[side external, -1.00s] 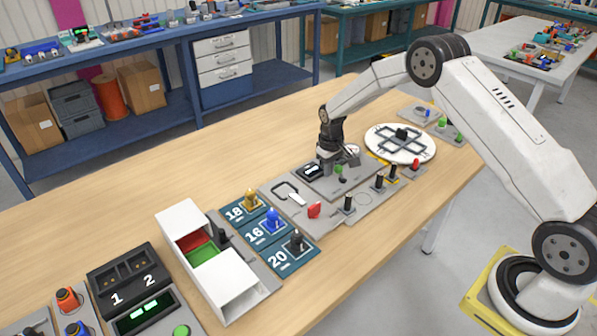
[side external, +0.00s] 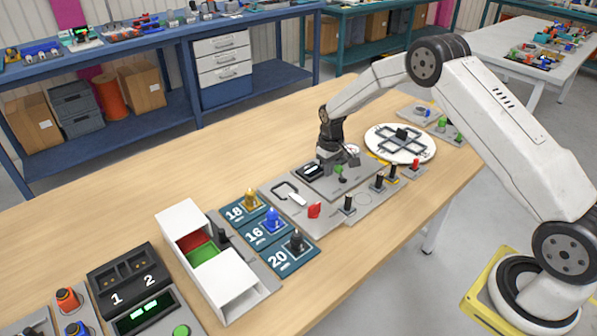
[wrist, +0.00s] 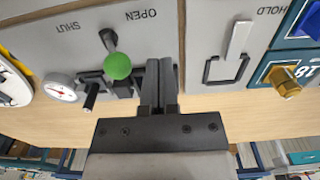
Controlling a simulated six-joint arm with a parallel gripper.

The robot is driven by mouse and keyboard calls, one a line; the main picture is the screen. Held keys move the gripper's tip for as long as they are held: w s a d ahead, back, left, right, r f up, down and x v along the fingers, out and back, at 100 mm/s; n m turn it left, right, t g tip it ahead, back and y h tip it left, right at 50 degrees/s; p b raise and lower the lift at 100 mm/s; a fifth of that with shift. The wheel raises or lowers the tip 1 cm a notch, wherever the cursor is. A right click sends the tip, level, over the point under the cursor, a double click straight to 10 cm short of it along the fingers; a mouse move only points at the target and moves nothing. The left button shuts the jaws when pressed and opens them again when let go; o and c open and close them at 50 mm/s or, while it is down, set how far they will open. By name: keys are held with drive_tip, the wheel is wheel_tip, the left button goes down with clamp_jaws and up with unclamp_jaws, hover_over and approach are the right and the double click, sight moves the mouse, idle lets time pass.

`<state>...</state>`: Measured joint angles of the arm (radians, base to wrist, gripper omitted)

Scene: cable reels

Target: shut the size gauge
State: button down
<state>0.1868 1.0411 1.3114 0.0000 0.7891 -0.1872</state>
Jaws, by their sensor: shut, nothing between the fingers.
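The size gauge is a grey panel (wrist: 60,25) marked SHUT and OPEN, with a lever ending in a green ball knob (wrist: 118,66). The knob also shows in the side view (side external: 340,169). A round white dial (wrist: 61,87) and dark jaw parts (wrist: 92,90) lie beside the lever. My gripper (wrist: 160,68) is shut and empty, just right of the green knob in the wrist view, on the OPEN side. I cannot tell whether it touches the knob. My fingers and mount hide part of the gauge. In the side view my gripper (side external: 328,158) is low over the panel.
A HOLD panel with a white-handled clamp (wrist: 238,45) lies right of my gripper in the wrist view. A brass peg (wrist: 286,84) stands on the 18 plate beyond it. In the side view, a white turntable (side external: 420,150) and several black posts stand nearby.

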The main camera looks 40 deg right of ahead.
sight(339, 166)
drive_tip(key=shift+f, duration=0.2)
drive_tip(key=shift+f, duration=0.9)
drive_tip(key=shift+d, duration=0.25)
drive_tip(key=shift+d, duration=2.5)
drive_tip(key=shift+a, duration=0.15)
drive_tip(key=shift+a, duration=0.45)
